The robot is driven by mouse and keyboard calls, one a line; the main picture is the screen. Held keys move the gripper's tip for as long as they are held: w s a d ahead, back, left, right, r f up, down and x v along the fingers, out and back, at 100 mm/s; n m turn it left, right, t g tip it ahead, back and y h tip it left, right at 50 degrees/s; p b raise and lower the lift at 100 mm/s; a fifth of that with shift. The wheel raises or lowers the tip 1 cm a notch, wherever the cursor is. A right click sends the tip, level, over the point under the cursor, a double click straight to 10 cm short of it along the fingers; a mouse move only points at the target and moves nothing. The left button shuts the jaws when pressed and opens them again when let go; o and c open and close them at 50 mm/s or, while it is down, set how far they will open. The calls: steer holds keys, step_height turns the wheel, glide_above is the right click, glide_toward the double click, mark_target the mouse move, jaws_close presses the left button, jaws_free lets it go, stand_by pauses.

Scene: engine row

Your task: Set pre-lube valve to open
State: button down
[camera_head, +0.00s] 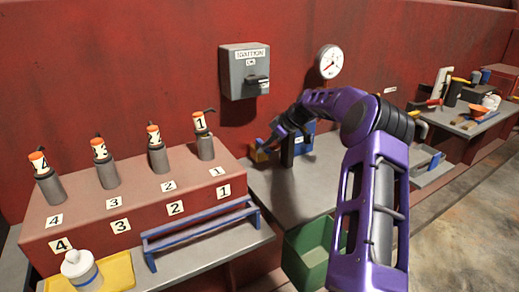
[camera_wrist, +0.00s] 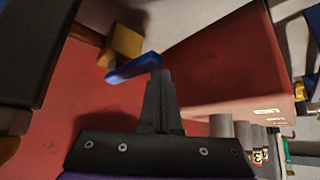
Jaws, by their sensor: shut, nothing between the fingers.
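The pre-lube valve has a yellow body (camera_wrist: 122,46) and a blue lever (camera_wrist: 134,68). In the wrist view the lever lies slantwise, its right end close to my fingertips. In the head view the yellow body (camera_head: 257,152) sits low by the red wall, left of my arm. My gripper (camera_wrist: 160,74) is shut and empty, its fingers beside the lever's end; I cannot tell whether they touch it. In the head view my gripper (camera_head: 279,137) is just above and right of the valve body. No valve marking is readable.
A grey ignition box (camera_head: 244,72) and a round gauge (camera_head: 329,62) are on the red wall. A red block (camera_head: 88,238) with several numbered cylinders stands left. A blue object (camera_head: 303,138) is behind my wrist. The grey bench (camera_head: 290,186) is clear in front; a green bin (camera_head: 308,254) stands below.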

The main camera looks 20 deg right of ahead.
steer(key=shift+d, duration=0.4)
stand_by(0.4)
